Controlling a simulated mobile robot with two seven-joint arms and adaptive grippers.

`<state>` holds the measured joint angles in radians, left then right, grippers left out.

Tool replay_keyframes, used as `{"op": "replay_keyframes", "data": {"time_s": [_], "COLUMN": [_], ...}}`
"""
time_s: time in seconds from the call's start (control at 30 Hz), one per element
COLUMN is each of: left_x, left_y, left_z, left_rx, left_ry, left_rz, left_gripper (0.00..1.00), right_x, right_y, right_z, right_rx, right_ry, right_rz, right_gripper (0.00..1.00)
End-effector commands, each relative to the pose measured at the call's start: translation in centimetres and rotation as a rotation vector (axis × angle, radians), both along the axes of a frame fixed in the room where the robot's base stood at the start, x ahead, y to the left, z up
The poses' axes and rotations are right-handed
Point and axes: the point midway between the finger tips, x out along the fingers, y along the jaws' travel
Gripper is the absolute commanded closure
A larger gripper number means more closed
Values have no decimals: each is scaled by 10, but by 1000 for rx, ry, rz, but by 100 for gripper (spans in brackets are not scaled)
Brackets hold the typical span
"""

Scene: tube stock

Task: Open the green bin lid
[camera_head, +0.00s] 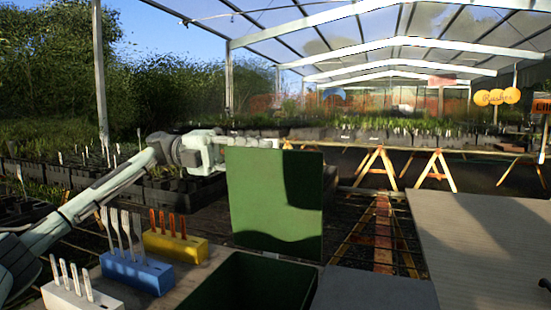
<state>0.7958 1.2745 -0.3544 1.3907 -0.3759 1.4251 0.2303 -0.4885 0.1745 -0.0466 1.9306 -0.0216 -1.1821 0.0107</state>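The green bin (205,293) stands at the bottom centre, its dark inside showing. Its green lid (250,205) stands upright at the bin's far side, so the bin is open. A curved shadow lies across the lid's face. My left arm comes in from the left, and my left gripper (256,142) is at the lid's top edge, its lower part hidden behind the lid. I cannot tell whether it touches the lid or whether its fingers are open or shut. My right gripper is not in view.
White (82,297), blue (137,272) and yellow (176,246) blocks holding upright sticks stand left of the bin. A dark grey panel (372,290) lies right of the bin. A grey table top (490,235) is mostly clear, with a small dark shape at its right edge.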

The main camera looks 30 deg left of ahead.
Motion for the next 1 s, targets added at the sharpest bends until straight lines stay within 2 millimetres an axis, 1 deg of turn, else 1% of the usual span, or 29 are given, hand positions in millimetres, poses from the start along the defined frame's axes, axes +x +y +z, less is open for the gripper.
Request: {"op": "replay_keyframes", "data": {"time_s": [0.03,0.2,0.3,0.4,0.57,1.0], "left_x": [-2,-10,-14,-17,-19,-18], "left_y": [13,46,61,70,75,75], "left_z": [1,1,1,1,1,0], "left_rx": [-1,-1,-1,-1,0,0], "left_ry": [0,-1,-1,-2,-1,-1], "left_rz": [5,4,3,2,0,0], "left_gripper": [71,71,71,71,71,71], "right_x": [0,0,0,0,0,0], "right_y": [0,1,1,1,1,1], "right_z": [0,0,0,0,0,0], "right_rx": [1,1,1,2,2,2], "right_ry": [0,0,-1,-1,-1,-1], "right_rz": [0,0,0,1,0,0], "right_gripper": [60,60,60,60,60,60]}}
